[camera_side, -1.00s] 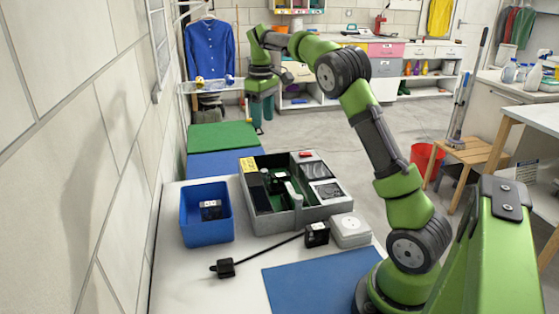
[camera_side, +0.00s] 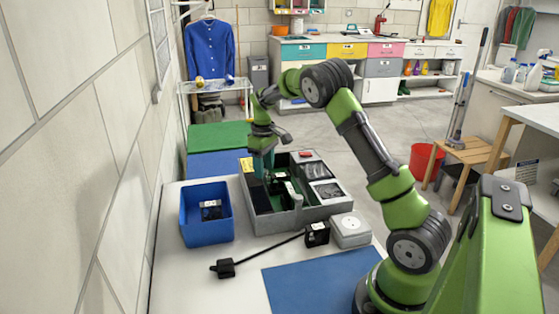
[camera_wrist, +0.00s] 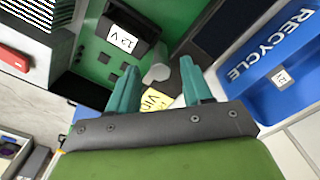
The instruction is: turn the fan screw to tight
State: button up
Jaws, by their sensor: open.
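The grey open case (camera_side: 262,226) stands on the white table, with a green circuit board (camera_wrist: 98,48) inside. My gripper (camera_side: 268,168) hangs over the back left part of the case and points down. In the wrist view the two teal fingers of my gripper (camera_wrist: 158,66) are apart and empty. A small light grey rounded piece (camera_wrist: 156,74) lies between and beyond the fingertips; I cannot tell whether it is the fan screw. A black block labelled 12 V (camera_wrist: 127,38) sits on the board. No fan is clearly recognisable.
A blue RECYCLE bin (camera_side: 205,232) stands close to the left of the case. A black adapter with a cable (camera_side: 224,268) and a white socket box (camera_side: 350,230) lie in front. A blue mat (camera_side: 315,280) is clear. A wall runs along the left.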

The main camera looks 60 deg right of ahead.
jog(key=shift+f, duration=0.1)
grip_shut()
dwell(0.4)
jog(key=m, duration=0.4)
jog(key=shift+m, duration=0.3)
jog(key=m, duration=0.9)
jog(key=shift+m, duration=2.2)
